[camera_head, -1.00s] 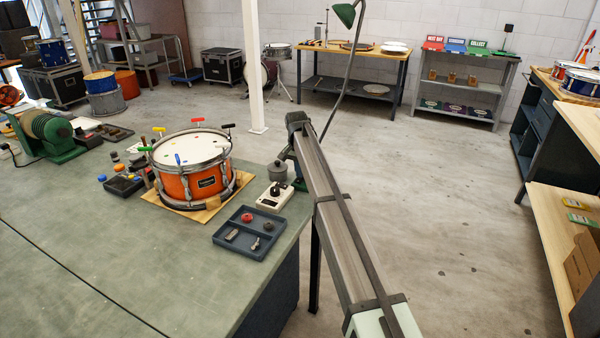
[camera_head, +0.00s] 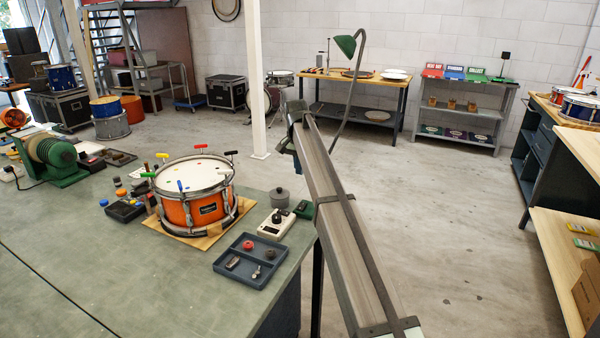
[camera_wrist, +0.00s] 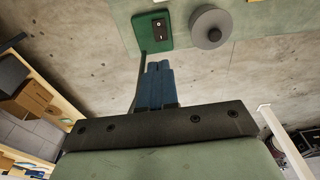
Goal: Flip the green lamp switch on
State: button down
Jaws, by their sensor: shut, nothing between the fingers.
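The green lamp has a green shade (camera_head: 345,46) on a dark bent stem, partly hidden behind my arm. Its green base (camera_head: 303,210) is at the bench's right edge, next to a grey lidded pot (camera_head: 279,198). The wrist view shows the base (camera_wrist: 151,36) with a small dark switch plate (camera_wrist: 159,29) on it; I cannot tell the switch's position. My gripper (camera_wrist: 158,66) is shut and empty, its blue fingers reaching toward the base and apart from it in the picture. In the head view my arm mostly hides the fingers.
A white box with a dark knob (camera_head: 277,224) and a divided tray (camera_head: 250,262) are left of the base. The lamp's stem rises close beside my arm. Open floor lies right of the bench.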

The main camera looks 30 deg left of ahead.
aim_at(303, 203)
jog(key=shift+w+a, duration=0.1)
jog(key=shift+w, duration=0.55)
jog(key=shift+f, duration=0.15)
jog(key=f, duration=0.4)
jog(key=w+f, duration=0.1)
jog(key=f, duration=0.8)
jog(key=shift+w+f, duration=0.3)
jog(key=shift+w, duration=0.05)
jog(key=shift+f, duration=0.1)
jog(key=shift+w+f, duration=0.1)
jog(key=shift+f, duration=0.05)
